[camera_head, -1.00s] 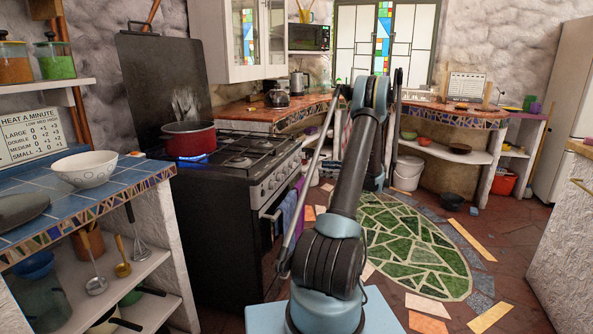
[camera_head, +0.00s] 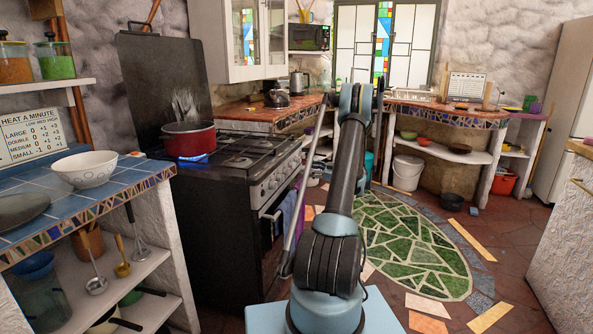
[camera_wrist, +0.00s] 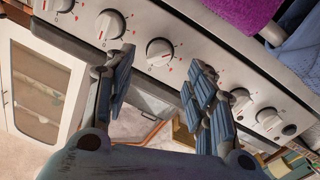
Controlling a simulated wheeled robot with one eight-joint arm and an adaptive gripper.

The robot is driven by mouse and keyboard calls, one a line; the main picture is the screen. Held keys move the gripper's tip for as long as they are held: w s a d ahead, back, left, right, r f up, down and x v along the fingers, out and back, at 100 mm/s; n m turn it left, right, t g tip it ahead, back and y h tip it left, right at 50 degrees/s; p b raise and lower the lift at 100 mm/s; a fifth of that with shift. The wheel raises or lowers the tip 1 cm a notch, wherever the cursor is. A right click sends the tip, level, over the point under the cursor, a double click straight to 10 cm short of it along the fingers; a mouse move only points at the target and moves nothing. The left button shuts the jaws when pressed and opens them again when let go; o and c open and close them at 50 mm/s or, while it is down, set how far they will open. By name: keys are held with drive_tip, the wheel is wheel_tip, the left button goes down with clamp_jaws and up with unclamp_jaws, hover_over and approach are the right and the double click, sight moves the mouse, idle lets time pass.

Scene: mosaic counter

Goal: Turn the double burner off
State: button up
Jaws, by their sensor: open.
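The stove (camera_head: 230,245) stands left of centre in the head view. In the wrist view a row of white knobs runs diagonally along the steel front panel (camera_wrist: 205,48). My gripper (camera_wrist: 162,66) is open and empty, its fingers spread below a middle knob (camera_wrist: 160,51). Another knob (camera_wrist: 110,24) is up and left of it, and another (camera_wrist: 240,99) is beside the right finger. I cannot tell which knob is the double burner's. The head view hides my gripper behind my arm.
A purple cloth (camera_wrist: 243,14) and a blue-grey cloth (camera_wrist: 298,50) hang near the panel in the wrist view. A blue-tiled counter (camera_head: 100,195) with a white bowl (camera_head: 86,169) stands left of the stove. The floor around the green mosaic (camera_head: 405,245) is clear.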

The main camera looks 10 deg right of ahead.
sight(293, 165)
drive_tip(key=x, duration=0.6)
drive_tip(key=shift+w+a, duration=0.25)
drive_tip(key=c, duration=1.1)
